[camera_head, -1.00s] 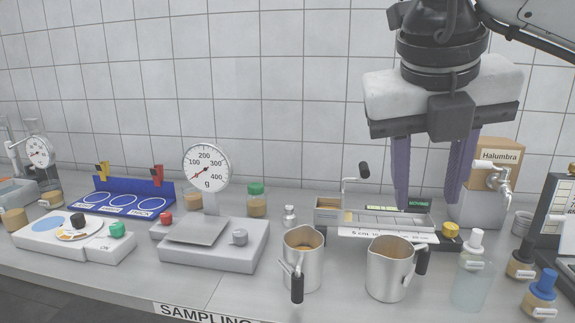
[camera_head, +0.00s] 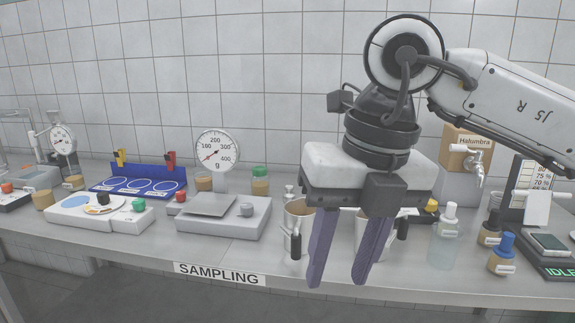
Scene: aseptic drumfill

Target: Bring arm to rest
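My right gripper (camera_head: 338,280) hangs in front of the bench, its two purple fingers pointing down and spread apart with nothing between them. Its arm comes in from the right. The fingers partly cover two metal jugs: the left jug (camera_head: 297,213) and the right jug (camera_head: 363,226). I cannot tell from this view whether a finger touches a jug; the gripper looks nearer to the camera. My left gripper is not in view.
The grey bench (camera_head: 150,231) has a front edge with a SAMPLING label (camera_head: 219,274). A dial scale (camera_head: 217,149), a blue rack (camera_head: 140,180) and a white tray (camera_head: 75,216) stand left. Bottles (camera_head: 445,240), a tapped box (camera_head: 463,140) and a device (camera_head: 548,243) stand right.

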